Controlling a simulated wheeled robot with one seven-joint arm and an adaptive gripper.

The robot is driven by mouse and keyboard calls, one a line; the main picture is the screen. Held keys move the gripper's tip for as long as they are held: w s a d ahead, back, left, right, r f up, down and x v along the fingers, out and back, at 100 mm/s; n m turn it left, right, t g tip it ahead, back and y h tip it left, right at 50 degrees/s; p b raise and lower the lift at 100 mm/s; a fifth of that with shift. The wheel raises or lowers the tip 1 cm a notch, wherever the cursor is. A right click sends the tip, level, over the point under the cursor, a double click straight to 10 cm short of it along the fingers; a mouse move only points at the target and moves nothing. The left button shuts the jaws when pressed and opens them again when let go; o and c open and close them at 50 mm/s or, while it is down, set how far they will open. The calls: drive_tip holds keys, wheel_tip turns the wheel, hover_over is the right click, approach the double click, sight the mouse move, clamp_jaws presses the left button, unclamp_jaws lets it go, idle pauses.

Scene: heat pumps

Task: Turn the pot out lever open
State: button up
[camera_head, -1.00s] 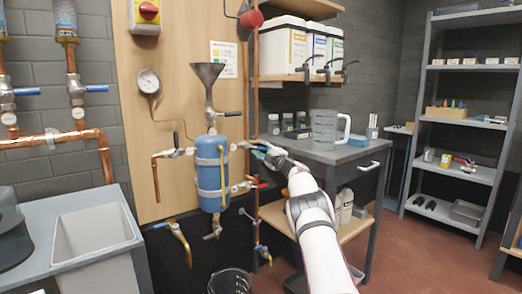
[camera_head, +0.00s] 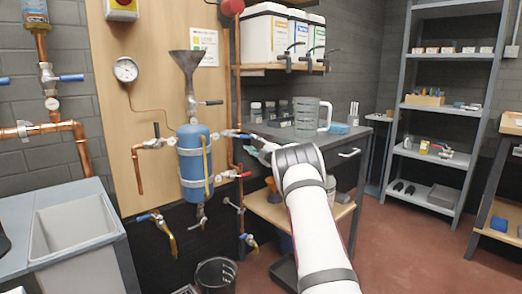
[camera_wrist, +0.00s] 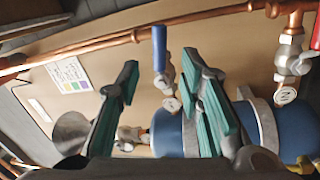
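The blue pot (camera_head: 194,165) is fixed upright on the wooden board, with a funnel above it. A valve lever with a blue handle (camera_head: 240,135) is on the pipe at its upper right, and a red-handled lever (camera_head: 238,174) is below that. I cannot read which lever is the pot out one. My gripper (camera_head: 256,150) is just right of the pot, near the blue lever. In the wrist view my gripper (camera_wrist: 160,72) is open, with teal pads. The blue handle (camera_wrist: 159,46) shows between its fingertips; contact cannot be told. The red handle (camera_wrist: 316,32) is at the right edge.
A vertical copper pipe (camera_head: 232,100) runs close beside the levers. A bench with a clear jug (camera_head: 306,117) stands to the right. A grey sink (camera_head: 72,228) is at left and a bin (camera_head: 216,274) below.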

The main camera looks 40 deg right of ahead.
drive_tip(key=shift+s+f, duration=0.25)
drive_tip(key=shift+s, duration=1)
drive_tip(key=shift+s+f, duration=0.2)
drive_tip(key=shift+s, duration=1)
